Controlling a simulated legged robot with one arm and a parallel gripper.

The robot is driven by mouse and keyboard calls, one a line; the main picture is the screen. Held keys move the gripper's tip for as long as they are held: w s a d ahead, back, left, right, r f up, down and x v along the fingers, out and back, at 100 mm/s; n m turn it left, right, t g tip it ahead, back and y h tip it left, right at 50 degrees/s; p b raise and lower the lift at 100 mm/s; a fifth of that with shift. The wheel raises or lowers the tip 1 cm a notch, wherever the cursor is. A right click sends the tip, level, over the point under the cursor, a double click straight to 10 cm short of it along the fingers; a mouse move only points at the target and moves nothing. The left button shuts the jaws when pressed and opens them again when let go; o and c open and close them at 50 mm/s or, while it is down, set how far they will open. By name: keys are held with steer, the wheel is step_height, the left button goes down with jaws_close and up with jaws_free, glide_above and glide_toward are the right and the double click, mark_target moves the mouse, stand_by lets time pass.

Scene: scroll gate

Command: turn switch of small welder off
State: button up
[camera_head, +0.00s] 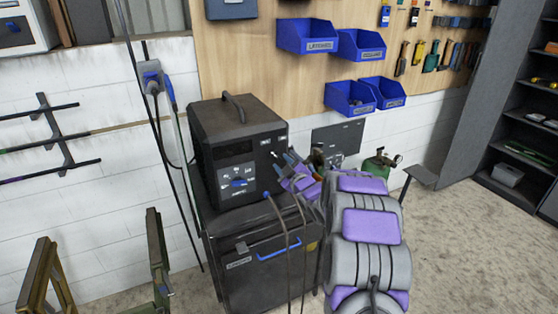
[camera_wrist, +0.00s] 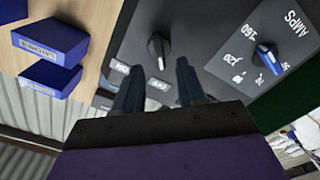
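The small welder (camera_head: 238,145) is a dark box with a top handle, standing on a dark cart. Its front panel has a blue knob (camera_head: 238,183), which also shows at the right in the wrist view (camera_wrist: 265,54), beside the lettering AMPS. In the head view my gripper (camera_head: 287,164) is beside the welder's right side.
The cart (camera_head: 262,272) has a blue handle and hanging cables. Blue bins (camera_head: 308,36) hang on the wooden board behind. Dark shelves (camera_head: 525,110) are at the far right, with bare floor in front.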

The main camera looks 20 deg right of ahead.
steer(key=s+p, duration=0.1)
steer(key=s, duration=1.1)
steer(key=shift+s+d, duration=0.2)
steer(key=shift+d, duration=0.05)
steer(key=shift+a, duration=0.1)
steer(key=s+a+m+g, duration=0.3)
steer(key=s+a+g, duration=0.3)
steer(key=s, duration=0.9)
steer(key=s+a+r+m+g, duration=0.1)
steer(key=s+a+g, duration=0.6)
steer(key=s, duration=0.8)
steer(key=s+a+r+m+g, duration=0.1)
steer(key=s+a+m+g, duration=0.3)
steer(key=s+a, duration=0.6)
steer(key=s+g, duration=0.2)
steer(key=s, duration=0.3)
steer(key=shift+s+m+g+h, duration=0.3)
steer(key=shift+s+g, duration=0.05)
steer(key=shift+g, duration=0.05)
